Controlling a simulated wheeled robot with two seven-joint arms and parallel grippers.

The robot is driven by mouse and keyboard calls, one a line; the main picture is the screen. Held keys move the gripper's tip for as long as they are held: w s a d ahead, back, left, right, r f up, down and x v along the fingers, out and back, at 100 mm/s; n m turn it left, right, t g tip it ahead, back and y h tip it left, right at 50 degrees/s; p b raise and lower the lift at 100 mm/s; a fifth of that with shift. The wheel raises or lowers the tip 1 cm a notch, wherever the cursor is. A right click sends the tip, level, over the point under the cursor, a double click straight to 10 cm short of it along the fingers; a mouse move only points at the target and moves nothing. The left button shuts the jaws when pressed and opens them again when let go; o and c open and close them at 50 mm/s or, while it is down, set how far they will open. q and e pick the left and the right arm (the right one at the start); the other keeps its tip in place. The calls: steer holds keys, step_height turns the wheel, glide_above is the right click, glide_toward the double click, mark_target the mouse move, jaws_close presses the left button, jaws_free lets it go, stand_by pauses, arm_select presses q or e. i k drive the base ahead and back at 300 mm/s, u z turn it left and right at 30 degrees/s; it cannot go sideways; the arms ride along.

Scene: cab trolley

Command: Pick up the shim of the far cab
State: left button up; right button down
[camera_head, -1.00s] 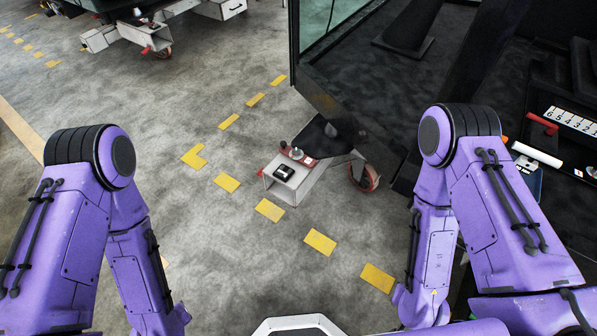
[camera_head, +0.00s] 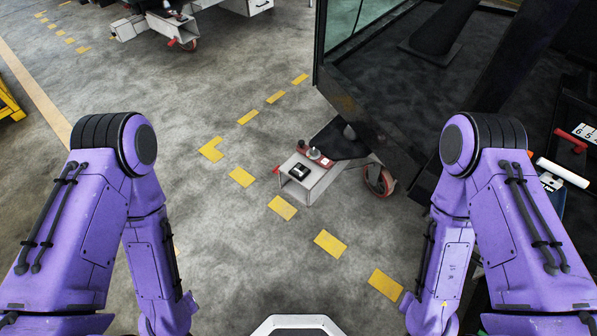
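The far cab's trolley (camera_head: 175,27) stands at the top left, cut off by the picture's top edge. It has a white bracket (camera_head: 128,29) and a red-rimmed wheel (camera_head: 189,45). I cannot make out a shim on it for certain at this distance. The nearer cab (camera_head: 400,95) fills the upper right. A small black block (camera_head: 299,171) lies on the white bracket (camera_head: 300,187) of its trolley, beside a red plate with a knob. My two purple arms hang at the left and right. Both grippers are out of view.
Grey floor with a line of yellow dashes (camera_head: 282,207) lies between my arms and the trolleys. The nearer trolley's red-rimmed wheel (camera_head: 379,180) stands right of its bracket. A yellow frame (camera_head: 9,103) shows at the left edge. Open floor lies left of the dashes.

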mark_target(296, 170)
steer(key=u, duration=0.55)
steer(key=k, duration=0.65)
steer(key=u, duration=0.4)
steer(key=i, duration=0.85)
steer(key=z, duration=1.2)
steer(key=i, duration=0.85)
steer(key=z, duration=0.9)
